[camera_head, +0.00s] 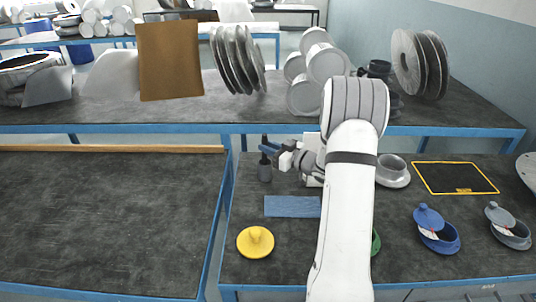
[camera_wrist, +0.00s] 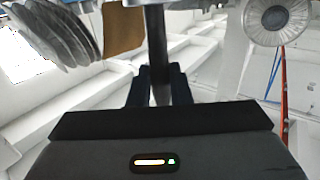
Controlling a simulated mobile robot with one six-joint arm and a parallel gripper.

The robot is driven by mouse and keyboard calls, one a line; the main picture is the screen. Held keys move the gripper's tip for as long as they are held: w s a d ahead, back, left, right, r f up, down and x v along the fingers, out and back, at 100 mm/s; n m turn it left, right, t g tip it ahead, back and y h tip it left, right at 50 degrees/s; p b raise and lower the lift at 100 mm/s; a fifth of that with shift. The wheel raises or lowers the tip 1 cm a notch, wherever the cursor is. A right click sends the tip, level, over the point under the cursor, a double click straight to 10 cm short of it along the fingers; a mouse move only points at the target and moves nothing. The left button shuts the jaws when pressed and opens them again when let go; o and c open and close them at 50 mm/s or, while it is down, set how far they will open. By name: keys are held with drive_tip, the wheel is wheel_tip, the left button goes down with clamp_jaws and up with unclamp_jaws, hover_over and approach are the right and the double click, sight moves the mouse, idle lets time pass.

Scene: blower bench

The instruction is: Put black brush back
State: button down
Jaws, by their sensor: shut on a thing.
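My gripper (camera_head: 272,150) is at the back left of the near bench, shut on the upright black brush (camera_head: 265,140). In the wrist view the brush shows as a dark upright rod (camera_wrist: 157,50) between the two fingers of my gripper (camera_wrist: 160,80). A dark grey cylinder (camera_head: 265,173) is directly below the grip, at bench height. I cannot tell whether it is the brush's lower end or a separate holder around it. A flat blue mat (camera_head: 292,207) lies in front of it, with nothing on it.
A yellow lidded disc (camera_head: 255,242) lies at the front left. To the right are a grey flanged part (camera_head: 392,171), a yellow-outlined black mat (camera_head: 455,178), a blue pot (camera_head: 439,238) and a grey pot (camera_head: 511,232). A raised blue-edged shelf (camera_head: 180,128) runs behind.

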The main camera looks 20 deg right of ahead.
drive_tip(key=shift+f, duration=1.15)
drive_tip(key=shift+f, duration=0.25)
drive_tip(key=c, duration=1.3)
unclamp_jaws()
drive_tip(key=shift+r, duration=0.1)
